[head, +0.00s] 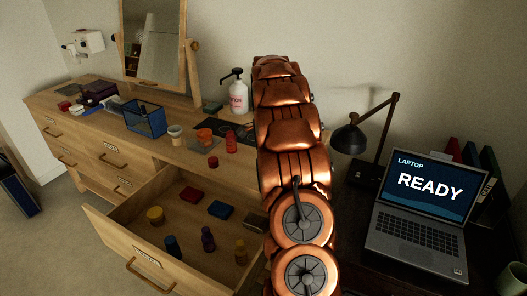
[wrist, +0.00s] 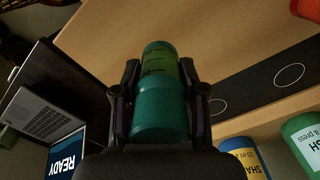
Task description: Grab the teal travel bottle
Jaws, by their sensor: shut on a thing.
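In the wrist view a teal travel bottle (wrist: 160,108) lies between the two dark fingers of my gripper (wrist: 160,88), one on each side. The gripper is shut on it. The far part of the bottle looks greener and has dark markings. The wood surface shows behind it; I cannot tell how far the bottle is from it. In the head view my copper arm hides the gripper and the bottle.
An open drawer (head: 112,222) holds several small bottles and boxes. The dresser top carries a blue mesh basket (head: 146,120), a white pump bottle (head: 238,97) and a red bottle (head: 231,142). A laptop (head: 417,215) and a lamp (head: 347,138) stand at right.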

